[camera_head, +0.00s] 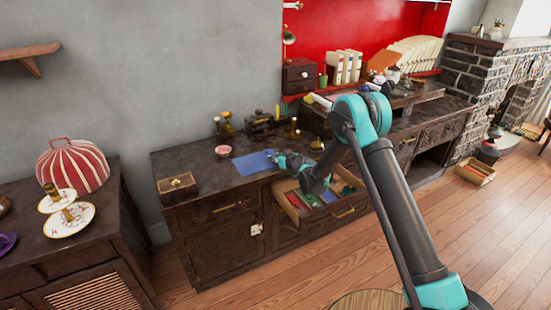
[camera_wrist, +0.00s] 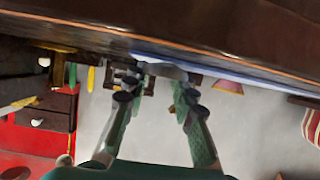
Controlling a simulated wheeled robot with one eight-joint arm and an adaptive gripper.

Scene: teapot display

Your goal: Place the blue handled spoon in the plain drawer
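My gripper (camera_head: 273,158) is at the right edge of a blue mat (camera_head: 250,163) on the dark sideboard. In the wrist view my gripper (camera_wrist: 153,92) has its two fingers apart, and the counter is at the top of the picture. A small greyish shape (camera_wrist: 162,70) shows at the counter edge between the fingertips; I cannot tell whether it is the spoon. No blue handle can be made out. An open drawer (camera_head: 345,209) below my arm holds red, green and blue items. A shut drawer (camera_head: 228,207) is to its left. I cannot tell which is the plain one.
A pink bowl (camera_head: 223,151) and a wooden box (camera_head: 177,187) stand left of the mat. Brass items and a dark device (camera_head: 260,125) stand behind it. A left cabinet holds plates (camera_head: 69,220) and a striped red dome (camera_head: 72,166). The wooden floor in front is mostly clear.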

